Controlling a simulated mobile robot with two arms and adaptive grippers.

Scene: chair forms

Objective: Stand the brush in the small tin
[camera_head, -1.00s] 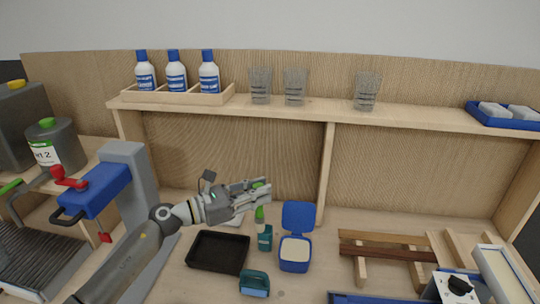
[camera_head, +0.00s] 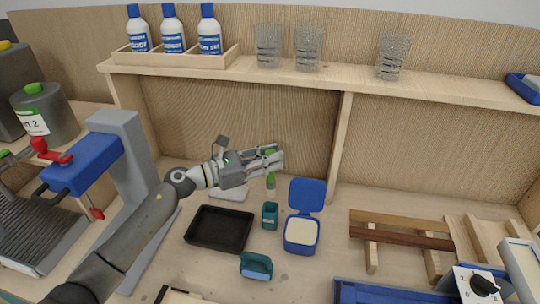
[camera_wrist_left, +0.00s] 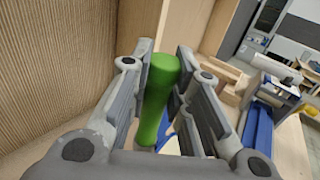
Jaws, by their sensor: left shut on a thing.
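My left gripper (camera_head: 268,160) is shut on the brush (camera_head: 271,182), holding it roughly upright above the bench. In the left wrist view, the brush's thick green handle (camera_wrist_left: 160,95) stands between the two fingers. The small teal tin (camera_head: 270,216) stands on the bench, below the brush in the head view. A gap shows between the brush's lower end and the tin's top; the brush is outside the tin. The brush's bristles are too small to make out. My right gripper is not in view.
A black tray (camera_head: 219,229) lies left of the tin. A blue box with its lid up (camera_head: 302,233) stands close on the right. A teal block-like object (camera_head: 256,266) lies in front. A shelf (camera_head: 220,70) with bottles and glasses runs above. Wooden strips (camera_head: 400,230) lie further right.

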